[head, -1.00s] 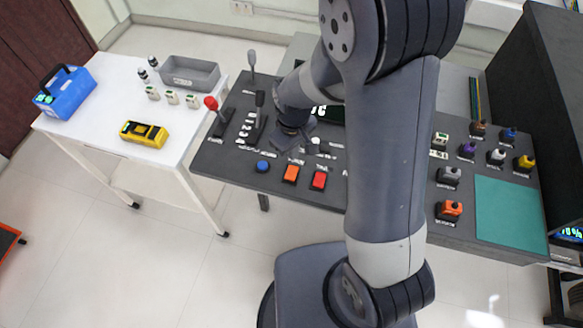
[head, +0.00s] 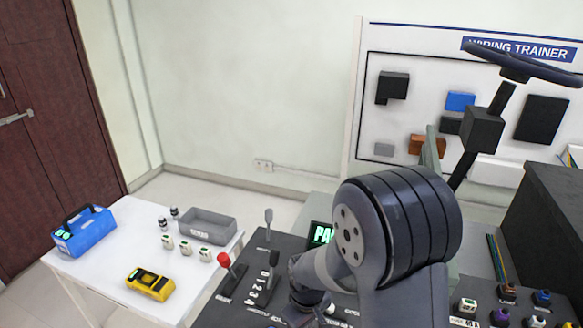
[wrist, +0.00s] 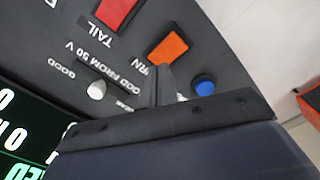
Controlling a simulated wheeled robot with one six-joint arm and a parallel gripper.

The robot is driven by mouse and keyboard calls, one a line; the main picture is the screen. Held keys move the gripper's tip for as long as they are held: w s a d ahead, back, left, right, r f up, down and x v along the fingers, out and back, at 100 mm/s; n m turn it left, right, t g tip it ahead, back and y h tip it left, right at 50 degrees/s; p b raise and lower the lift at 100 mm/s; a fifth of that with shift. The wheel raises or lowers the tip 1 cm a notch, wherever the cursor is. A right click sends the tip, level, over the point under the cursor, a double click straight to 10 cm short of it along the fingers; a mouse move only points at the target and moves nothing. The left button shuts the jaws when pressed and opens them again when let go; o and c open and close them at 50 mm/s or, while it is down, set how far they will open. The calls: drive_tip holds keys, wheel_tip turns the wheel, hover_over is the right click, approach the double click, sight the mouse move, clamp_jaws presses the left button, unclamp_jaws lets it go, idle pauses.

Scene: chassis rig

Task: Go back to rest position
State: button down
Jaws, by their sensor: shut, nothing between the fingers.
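My gripper shows in the wrist view (wrist: 163,88) with its narrow dark fingers together and nothing between them. It is over the dark control panel (wrist: 215,55), close to the orange button (wrist: 167,50) and the blue button (wrist: 204,85). A red button (wrist: 118,12) and a white knob (wrist: 97,90) are beside it. In the head view my arm rises in front of the panel (head: 285,245), and the fingertips are hidden low in the picture. I cannot tell whether the fingers touch the panel.
Left of the panel, a white table (head: 105,275) holds a blue case (head: 85,232), a yellow meter (head: 150,284) and a grey bin (head: 207,225). Levers, one with a red knob (head: 224,260), stand on the panel. A steering wheel (head: 525,65) and wiring board (head: 375,120) are behind.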

wheel_tip(320, 180, down, 3)
drive_tip(key=shift+r+b, duration=0.1)
drive_tip(key=shift+b, duration=0.55)
drive_tip(key=shift+r, duration=0.1)
drive_tip(key=shift+r, duration=0.1)
